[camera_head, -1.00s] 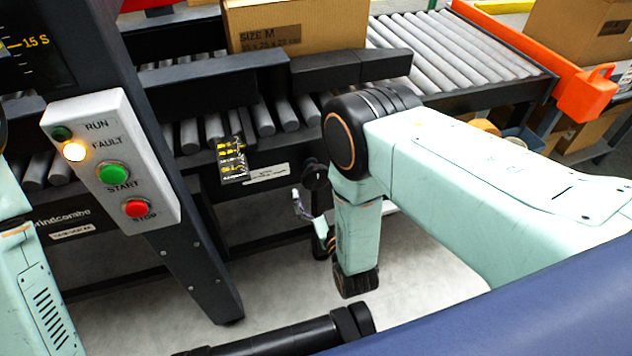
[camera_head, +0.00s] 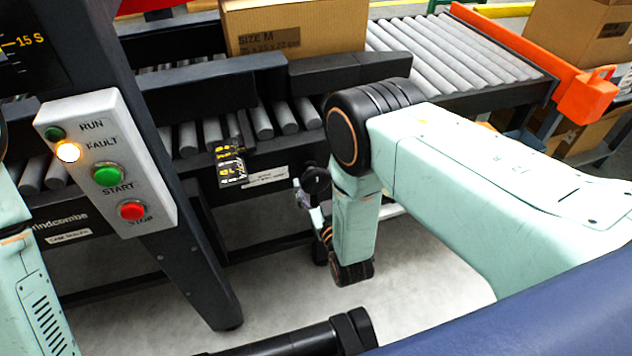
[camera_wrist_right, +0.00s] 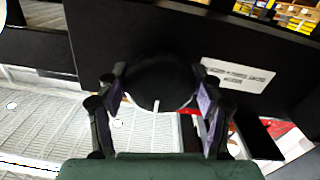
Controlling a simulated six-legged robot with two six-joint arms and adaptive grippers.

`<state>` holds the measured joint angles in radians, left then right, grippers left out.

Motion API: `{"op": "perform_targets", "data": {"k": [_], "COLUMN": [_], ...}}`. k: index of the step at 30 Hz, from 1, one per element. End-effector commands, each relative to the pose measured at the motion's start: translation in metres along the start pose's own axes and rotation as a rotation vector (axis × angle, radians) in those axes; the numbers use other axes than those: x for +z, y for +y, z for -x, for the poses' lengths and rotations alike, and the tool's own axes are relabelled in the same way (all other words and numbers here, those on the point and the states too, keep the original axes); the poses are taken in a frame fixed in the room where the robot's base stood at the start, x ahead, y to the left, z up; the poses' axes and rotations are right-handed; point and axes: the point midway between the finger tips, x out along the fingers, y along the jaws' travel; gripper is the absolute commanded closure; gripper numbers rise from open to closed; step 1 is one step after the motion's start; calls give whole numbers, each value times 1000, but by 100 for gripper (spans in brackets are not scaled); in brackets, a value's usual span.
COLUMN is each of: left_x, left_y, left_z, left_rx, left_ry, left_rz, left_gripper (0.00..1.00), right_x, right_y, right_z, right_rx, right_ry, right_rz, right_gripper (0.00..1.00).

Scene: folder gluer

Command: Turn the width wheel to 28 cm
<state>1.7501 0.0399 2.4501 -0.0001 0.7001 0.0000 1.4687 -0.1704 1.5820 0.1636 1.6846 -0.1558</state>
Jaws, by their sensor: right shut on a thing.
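The width wheel (camera_wrist_right: 160,82) is a round black knob with a short white mark at its lower edge, on the dark side rail of the conveyor. My right gripper (camera_wrist_right: 160,105) has its two fingers on either side of the knob and is shut on it. In the head view the wheel (camera_head: 316,180) is a small dark disc, and my right gripper (camera_head: 310,195) is partly hidden by my wrist. A black scale plate with yellow marks (camera_head: 231,163) hangs on the rail to the left; its figures are too small to read surely. My left gripper is out of view.
A carton marked SIZE M (camera_head: 300,28) stands on the roller conveyor behind dark guide bars (camera_head: 350,70). A control panel (camera_head: 108,165) at left has a lit FAULT lamp, a green START and a red STOP button. An orange end stop (camera_head: 585,95) is at right.

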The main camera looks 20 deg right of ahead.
Motion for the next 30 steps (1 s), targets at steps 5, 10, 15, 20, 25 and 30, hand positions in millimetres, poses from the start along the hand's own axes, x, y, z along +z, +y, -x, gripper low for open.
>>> {"op": "perform_targets", "data": {"k": [5,10,15,20,25,30], "left_x": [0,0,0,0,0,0], "left_y": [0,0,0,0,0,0], "left_z": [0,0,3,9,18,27], "left_rx": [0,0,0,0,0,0], "left_ry": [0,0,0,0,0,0], "left_rz": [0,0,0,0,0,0], "left_gripper": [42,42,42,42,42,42], "right_x": [0,0,0,-1,-2,-2], "right_y": [0,0,1,0,0,0], "right_z": [0,0,0,0,0,0], "right_rx": [2,3,3,3,2,2], "right_ry": [-1,-1,-1,-4,-8,-13], "right_rz": [0,-3,-36,-117,-253,-414], "right_gripper": [60,65,65,65,65,65]}}
